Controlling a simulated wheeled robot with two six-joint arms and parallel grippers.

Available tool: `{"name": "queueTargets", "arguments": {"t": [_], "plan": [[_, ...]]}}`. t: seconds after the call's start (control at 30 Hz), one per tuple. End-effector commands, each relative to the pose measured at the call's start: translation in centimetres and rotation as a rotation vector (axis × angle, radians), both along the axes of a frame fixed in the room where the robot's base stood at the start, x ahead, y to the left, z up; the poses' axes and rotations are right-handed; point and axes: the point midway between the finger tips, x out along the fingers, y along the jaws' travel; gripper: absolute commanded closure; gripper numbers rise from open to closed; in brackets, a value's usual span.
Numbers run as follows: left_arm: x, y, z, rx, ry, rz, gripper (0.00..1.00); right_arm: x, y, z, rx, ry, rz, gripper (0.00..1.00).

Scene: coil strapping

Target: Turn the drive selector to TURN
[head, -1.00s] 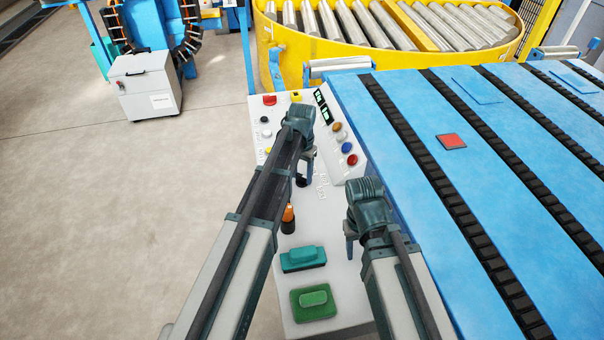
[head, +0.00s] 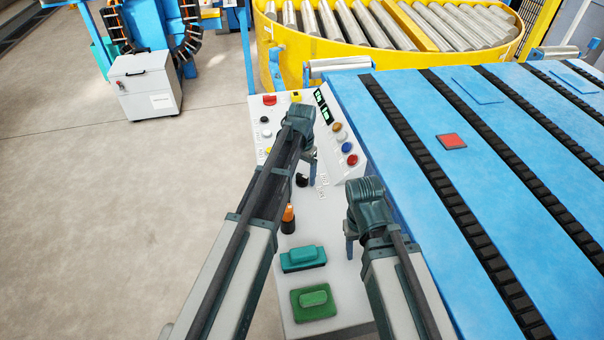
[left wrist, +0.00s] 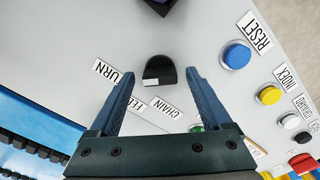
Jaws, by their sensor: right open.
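The drive selector, a black knob (left wrist: 160,69), sits on the light panel in the left wrist view, with a white mark at its lower-left edge. Labels TURN (left wrist: 122,76), FEED and CHAIN lie around its left and lower sides, partly hidden by my fingers. The knob also shows in the head view (head: 302,181), left of its labels. My left gripper (left wrist: 160,76) is open, its fingertips apart on either side of the knob, touching nothing that I can see. It also shows in the head view (head: 312,178). My right gripper (head: 350,250) is open over the panel's right edge.
An orange-topped lever (head: 288,218), a teal button block (head: 303,258) and a green button block (head: 314,301) stand on the nearer panel. Coloured buttons (head: 346,147) are beyond the knob. The blue conveyor table (head: 400,180) borders the panel on the right.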

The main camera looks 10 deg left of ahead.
Motion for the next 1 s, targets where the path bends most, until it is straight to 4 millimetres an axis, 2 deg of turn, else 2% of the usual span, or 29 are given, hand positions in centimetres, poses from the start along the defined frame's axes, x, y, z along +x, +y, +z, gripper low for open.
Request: {"name": "queueTargets", "arguments": {"t": [0.27, 0.47, 1.0], "plan": [[0.0, 0.0, 0.3, 0.0, 0.0, 0.001, 0.18, 0.0, 0.0, 0.3, 0.0, 0.0, 0.0, 0.5], [0.0, 0.0, 1.7, 0.0, 0.0, 0.001, 0.18, 0.0, 0.0, 1.7, 0.0, 0.0, 0.0, 0.5], [0.0, 0.0, 9.4, 0.0, 0.0, 0.001, 0.18, 0.0, 0.0, 9.4, 0.0, 0.0, 0.0, 0.5]]}}
